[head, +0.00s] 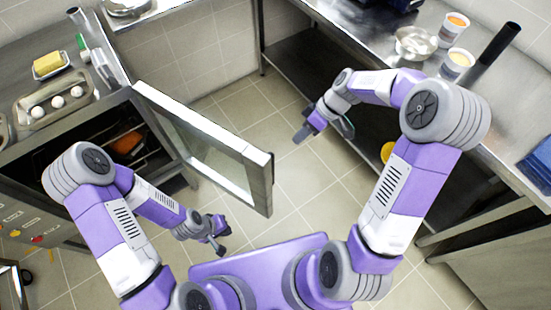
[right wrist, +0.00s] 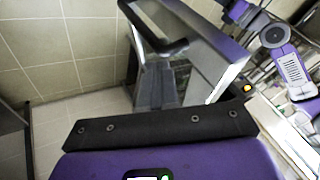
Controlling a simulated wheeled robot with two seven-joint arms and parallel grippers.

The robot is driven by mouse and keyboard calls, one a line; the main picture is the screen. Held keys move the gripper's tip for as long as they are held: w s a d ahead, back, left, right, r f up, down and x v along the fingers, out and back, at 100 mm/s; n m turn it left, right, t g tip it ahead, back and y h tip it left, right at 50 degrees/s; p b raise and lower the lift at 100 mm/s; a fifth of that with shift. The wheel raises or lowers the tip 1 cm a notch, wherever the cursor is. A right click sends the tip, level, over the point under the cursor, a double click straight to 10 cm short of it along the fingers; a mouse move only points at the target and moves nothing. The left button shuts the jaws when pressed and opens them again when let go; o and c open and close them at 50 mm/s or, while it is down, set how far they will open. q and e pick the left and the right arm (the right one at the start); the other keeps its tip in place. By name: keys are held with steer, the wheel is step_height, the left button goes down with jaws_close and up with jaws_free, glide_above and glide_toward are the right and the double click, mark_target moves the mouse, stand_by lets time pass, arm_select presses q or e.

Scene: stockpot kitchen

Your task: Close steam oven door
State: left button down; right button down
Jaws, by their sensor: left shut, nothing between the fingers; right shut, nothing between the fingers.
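The steam oven door (head: 205,145) is a framed glass panel in the head view. It stands wide open, swung out from the oven (head: 62,143) on the left, its free edge over the floor in the middle. My right gripper (head: 303,133) is shut and empty, to the right of the door's free edge and apart from it. My left gripper (head: 219,246) is shut and empty, below the door in the picture, on its near side. In the right wrist view the door (right wrist: 205,55) seems to show as a pale-framed panel beyond my gripper.
A rack and an orange item (head: 127,142) show inside the oven. An egg tray (head: 58,104) and butter dish (head: 50,66) stand on top. A steel counter (head: 385,75) with a bowl (head: 415,43) and tubs lies right. Tiled floor is free between the counters.

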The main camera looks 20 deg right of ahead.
steer(key=s+a+f+b, duration=0.3)
steer(key=a+f, duration=0.2)
steer(key=a, duration=0.3)
steer(key=shift+a+f+n+b, duration=0.3)
steer(key=shift+f+n+b, duration=0.1)
